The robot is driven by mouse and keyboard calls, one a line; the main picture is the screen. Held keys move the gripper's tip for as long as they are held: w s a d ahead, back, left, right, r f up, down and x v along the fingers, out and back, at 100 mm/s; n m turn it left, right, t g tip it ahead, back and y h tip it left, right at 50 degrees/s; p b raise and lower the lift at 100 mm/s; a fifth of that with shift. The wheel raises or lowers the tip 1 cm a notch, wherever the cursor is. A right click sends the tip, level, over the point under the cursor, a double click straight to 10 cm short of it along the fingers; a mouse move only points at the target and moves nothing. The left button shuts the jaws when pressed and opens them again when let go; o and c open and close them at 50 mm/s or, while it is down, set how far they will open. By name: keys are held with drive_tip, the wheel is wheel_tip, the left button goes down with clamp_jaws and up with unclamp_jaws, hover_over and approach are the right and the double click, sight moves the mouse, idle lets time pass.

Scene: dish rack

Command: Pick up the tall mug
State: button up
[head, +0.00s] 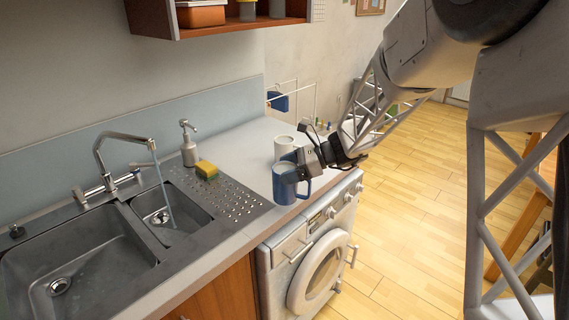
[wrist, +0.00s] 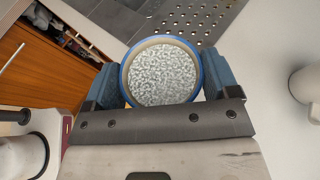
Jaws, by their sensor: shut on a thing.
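A tall blue mug (head: 284,185) is upright at the front edge of the counter, above the washing machine, with its handle to the right in the head view. My gripper (head: 297,171) is shut on it from the right. In the wrist view the mug's blue rim and pale speckled inside (wrist: 162,75) show between the two fingers of my gripper (wrist: 161,78). The fingers are at opposite sides of the mug. I cannot tell whether its base touches the counter.
A white mug (head: 284,146) stands just behind the blue one; it also shows in the wrist view (wrist: 306,86). A sponge (head: 207,169), soap dispenser (head: 188,145) and sink (head: 75,255) with running tap are to the left. The washing machine (head: 310,245) is below.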

drive_tip(key=shift+s+d+r, duration=0.1)
drive_tip(key=shift+s+d, duration=0.1)
drive_tip(key=shift+s, duration=0.8)
drive_tip(key=s+a+n, duration=0.1)
drive_tip(key=a+n, duration=0.1)
drive_tip(key=a, duration=0.2)
drive_tip(key=s+a+n+g+y, duration=0.1)
drive_tip(key=a+n, duration=0.2)
drive_tip(key=a, duration=0.2)
drive_tip(key=s+a+n, duration=0.2)
drive_tip(key=a+n, duration=0.1)
drive_tip(key=a, duration=0.1)
drive_tip(key=shift+a+g+y, duration=0.3)
drive_tip(key=c, duration=0.4)
drive_tip(key=shift+o, duration=0.2)
drive_tip(key=s+a+n+g+y, duration=0.2)
drive_tip(key=s+a+n, duration=0.5)
drive_tip(key=a, duration=0.5)
drive_tip(key=shift+a+n, duration=0.3)
drive_tip(key=shift+n, duration=0.2)
